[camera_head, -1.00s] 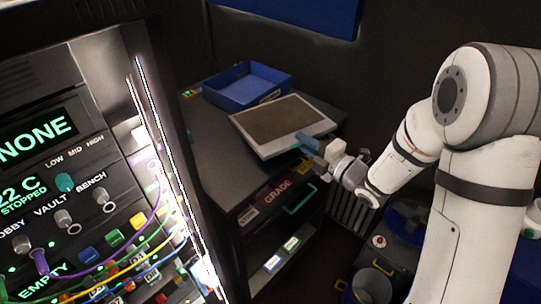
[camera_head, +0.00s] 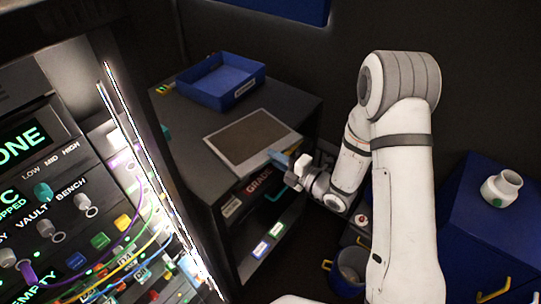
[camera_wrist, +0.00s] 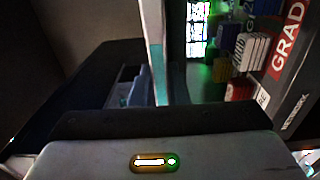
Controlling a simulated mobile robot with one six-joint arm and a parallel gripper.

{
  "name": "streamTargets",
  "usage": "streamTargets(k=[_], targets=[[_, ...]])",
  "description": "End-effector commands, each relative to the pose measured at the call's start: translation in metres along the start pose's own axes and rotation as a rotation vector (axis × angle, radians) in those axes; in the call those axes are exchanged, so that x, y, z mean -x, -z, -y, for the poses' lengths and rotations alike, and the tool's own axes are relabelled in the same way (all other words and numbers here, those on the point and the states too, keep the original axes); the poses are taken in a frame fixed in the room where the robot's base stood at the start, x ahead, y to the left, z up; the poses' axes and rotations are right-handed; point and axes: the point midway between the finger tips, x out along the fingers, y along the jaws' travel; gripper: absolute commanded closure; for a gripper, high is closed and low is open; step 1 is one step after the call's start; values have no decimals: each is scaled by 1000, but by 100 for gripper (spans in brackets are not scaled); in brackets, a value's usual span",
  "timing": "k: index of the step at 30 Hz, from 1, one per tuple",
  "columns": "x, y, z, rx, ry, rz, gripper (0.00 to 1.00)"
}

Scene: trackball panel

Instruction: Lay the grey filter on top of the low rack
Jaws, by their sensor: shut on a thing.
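The grey filter (camera_head: 252,140) is a flat panel with a brown-grey mesh face, a pale frame and a blue tab. In the head view it lies roughly level over the front part of a dark cabinet top (camera_head: 183,125); I cannot tell whether it touches. My gripper (camera_head: 284,164) is shut on its blue tab at the front edge. In the wrist view the filter (camera_wrist: 152,40) shows nearly edge-on, as a pale strip between my fingers (camera_wrist: 146,92). No label marks the low rack; I cannot tell whether this cabinet is it.
A blue tray (camera_head: 222,82) stands at the back of the cabinet top. The dark front carries a red GRADE sign (camera_head: 258,182). The lit control panel (camera_head: 75,190) is close at left. A bucket (camera_head: 351,268) and a blue cabinet (camera_head: 480,225) are at right.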

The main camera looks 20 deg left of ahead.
Motion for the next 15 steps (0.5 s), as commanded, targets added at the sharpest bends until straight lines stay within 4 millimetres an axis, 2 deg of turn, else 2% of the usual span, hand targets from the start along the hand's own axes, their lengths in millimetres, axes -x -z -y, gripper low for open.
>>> streamTargets(k=[14, 15], targets=[[0, -1, 6, 2, -2, 1, 100], [0, -1, 6, 1, -1, 2, 85]])
